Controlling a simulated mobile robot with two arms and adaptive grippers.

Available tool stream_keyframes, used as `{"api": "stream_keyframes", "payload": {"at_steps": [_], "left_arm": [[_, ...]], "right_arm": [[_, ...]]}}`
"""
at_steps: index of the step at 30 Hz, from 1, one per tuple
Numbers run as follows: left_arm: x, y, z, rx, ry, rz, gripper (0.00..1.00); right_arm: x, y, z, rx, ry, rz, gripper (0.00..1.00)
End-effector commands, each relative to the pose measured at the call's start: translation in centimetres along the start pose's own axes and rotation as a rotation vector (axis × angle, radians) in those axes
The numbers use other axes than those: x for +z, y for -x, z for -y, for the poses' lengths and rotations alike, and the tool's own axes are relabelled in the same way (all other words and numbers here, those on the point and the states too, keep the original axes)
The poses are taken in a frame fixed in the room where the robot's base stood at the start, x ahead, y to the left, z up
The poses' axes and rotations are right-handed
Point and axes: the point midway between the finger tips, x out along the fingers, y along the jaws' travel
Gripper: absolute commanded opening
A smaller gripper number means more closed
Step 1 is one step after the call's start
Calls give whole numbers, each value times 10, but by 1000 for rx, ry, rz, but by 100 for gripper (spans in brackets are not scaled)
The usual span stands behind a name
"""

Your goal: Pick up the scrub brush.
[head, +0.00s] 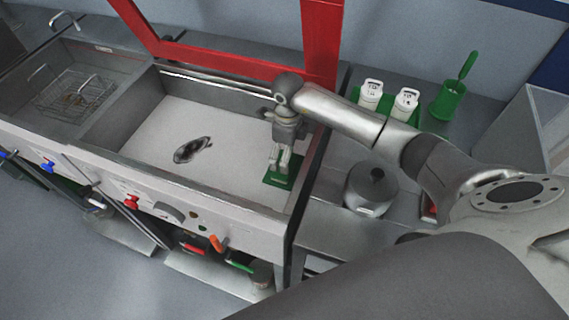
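A green-handled tool (466,66) leans in a green cup (447,102) on the counter at the right. It may be the scrub brush, but its head is hidden in the cup. My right gripper (278,164) points down inside the pale basin, over a flat green pad (279,182) at the basin's right end. Its two fingers look slightly apart, with nothing visible between them. Whether they touch the pad is unclear. The gripper is well away from the cup. My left gripper is not in view.
A dark, shiny part (193,150) lies in the basin (160,117). Two white bottles (371,95) (405,104) and a grey lidded pot (371,190) stand on the right counter. A red frame (321,40) rises behind the basin. A wire basket (75,95) sits at the left.

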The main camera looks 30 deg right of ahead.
Motion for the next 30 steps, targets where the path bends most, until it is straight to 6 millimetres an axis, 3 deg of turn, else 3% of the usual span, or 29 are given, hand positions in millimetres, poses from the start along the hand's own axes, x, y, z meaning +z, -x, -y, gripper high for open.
{"api": "stream_keyframes", "payload": {"at_steps": [6,12,20,30], "left_arm": [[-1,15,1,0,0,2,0],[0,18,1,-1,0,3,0],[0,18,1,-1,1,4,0],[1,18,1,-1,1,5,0]], "right_arm": [[8,-24,-3,5,0,-2,100],[8,-45,-2,3,0,-2,100],[8,-48,-2,2,1,-1,100],[7,-48,-2,2,1,-2,58]]}}
